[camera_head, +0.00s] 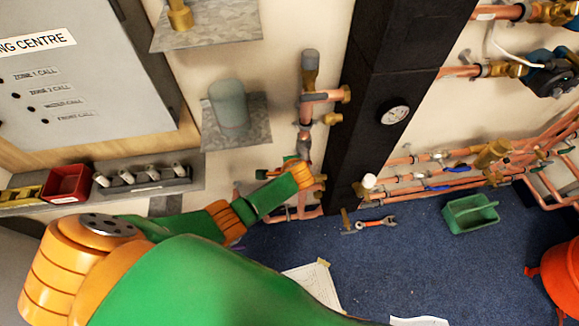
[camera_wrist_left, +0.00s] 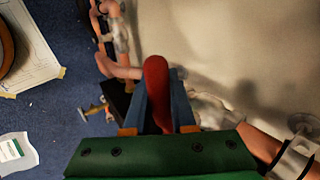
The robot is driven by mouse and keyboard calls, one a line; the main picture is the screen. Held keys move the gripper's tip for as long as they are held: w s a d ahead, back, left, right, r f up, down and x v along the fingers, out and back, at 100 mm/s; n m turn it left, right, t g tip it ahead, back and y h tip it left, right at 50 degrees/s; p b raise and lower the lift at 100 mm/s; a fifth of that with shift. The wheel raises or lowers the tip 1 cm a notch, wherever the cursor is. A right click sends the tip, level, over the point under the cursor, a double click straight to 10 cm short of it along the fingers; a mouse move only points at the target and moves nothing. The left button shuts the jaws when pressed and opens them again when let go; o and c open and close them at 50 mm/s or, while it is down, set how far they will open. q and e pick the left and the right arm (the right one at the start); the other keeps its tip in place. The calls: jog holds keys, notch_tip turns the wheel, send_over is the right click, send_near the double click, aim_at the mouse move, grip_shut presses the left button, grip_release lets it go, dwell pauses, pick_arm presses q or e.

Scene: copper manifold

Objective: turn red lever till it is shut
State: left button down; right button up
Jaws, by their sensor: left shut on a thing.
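The red lever (camera_wrist_left: 157,85) shows in the left wrist view as a rounded red handle between the two blue fingers of my left gripper (camera_wrist_left: 161,103). The fingers are shut on it. In the head view my left gripper (camera_head: 293,168) reaches in from the left to the lower part of a copper pipe assembly (camera_head: 306,120) on the wall. The lever itself is hidden by the gripper there. The valve under the lever is hidden in the wrist view, so I cannot tell how far it is turned. My right gripper is not in view.
A black column (camera_head: 385,95) with a gauge (camera_head: 394,114) stands right of the pipe assembly. More copper pipes (camera_head: 450,160) run along the wall beyond it. A green tray (camera_head: 470,214), a wrench (camera_head: 376,223) and paper sheets (camera_head: 314,284) lie on the blue floor. A red bucket (camera_head: 560,280) is at right.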

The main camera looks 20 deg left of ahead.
pick_arm(q)
jog(key=shift+w+a+r, duration=0.1)
jog(key=shift+w+r, duration=0.05)
jog(key=shift+r, duration=0.05)
dwell(0.3)
jog(key=c, duration=0.8)
grip_release()
jog(key=shift+o, duration=0.2)
jog(key=p+v, duration=0.3)
jog(key=v, duration=0.4)
